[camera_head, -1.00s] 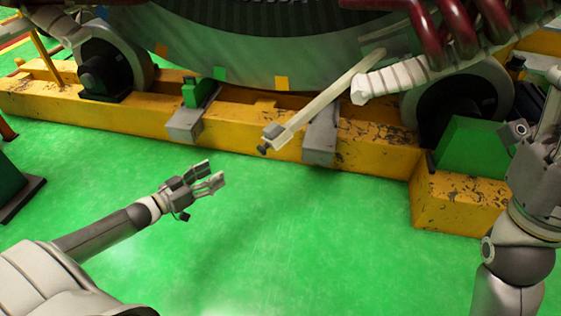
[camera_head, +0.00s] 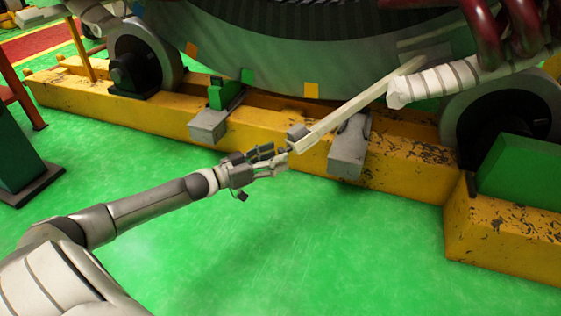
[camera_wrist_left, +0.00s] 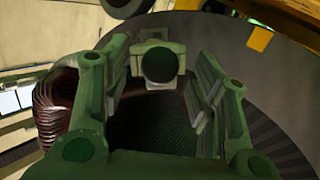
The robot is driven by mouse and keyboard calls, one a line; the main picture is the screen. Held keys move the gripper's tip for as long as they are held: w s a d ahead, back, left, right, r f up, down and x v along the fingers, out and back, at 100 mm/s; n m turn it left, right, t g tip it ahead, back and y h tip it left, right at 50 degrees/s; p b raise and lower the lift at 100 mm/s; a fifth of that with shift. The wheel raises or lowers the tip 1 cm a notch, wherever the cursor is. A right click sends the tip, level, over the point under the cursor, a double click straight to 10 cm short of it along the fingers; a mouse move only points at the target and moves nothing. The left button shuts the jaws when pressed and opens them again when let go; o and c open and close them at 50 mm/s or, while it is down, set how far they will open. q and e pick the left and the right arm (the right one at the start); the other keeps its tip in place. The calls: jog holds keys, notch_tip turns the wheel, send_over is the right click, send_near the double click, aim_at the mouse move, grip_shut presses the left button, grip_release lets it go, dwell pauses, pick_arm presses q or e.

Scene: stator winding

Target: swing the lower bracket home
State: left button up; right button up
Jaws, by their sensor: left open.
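The lower bracket is a long pale bar (camera_head: 355,107) that slopes down and left from the stator ring, with a small grey block (camera_head: 297,132) at its lower end. My left gripper (camera_head: 277,158) is open right at that end. In the left wrist view a round dark knob on a pale block (camera_wrist_left: 158,62) shows between the two open fingers (camera_wrist_left: 162,80). I cannot tell whether the fingers touch it. My right gripper is out of view.
The large grey stator ring (camera_head: 270,65) rests above a worn yellow base frame (camera_head: 400,160) with dark rollers. A ribbed white wrapped coil end (camera_head: 440,83) and dark red tubes (camera_head: 522,30) are above right.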

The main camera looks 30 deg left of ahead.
pick_arm(q)
jog(key=shift+b+x, duration=0.5)
jog(key=shift+x, duration=0.75)
jog(key=shift+c, duration=0.3)
grip_shut()
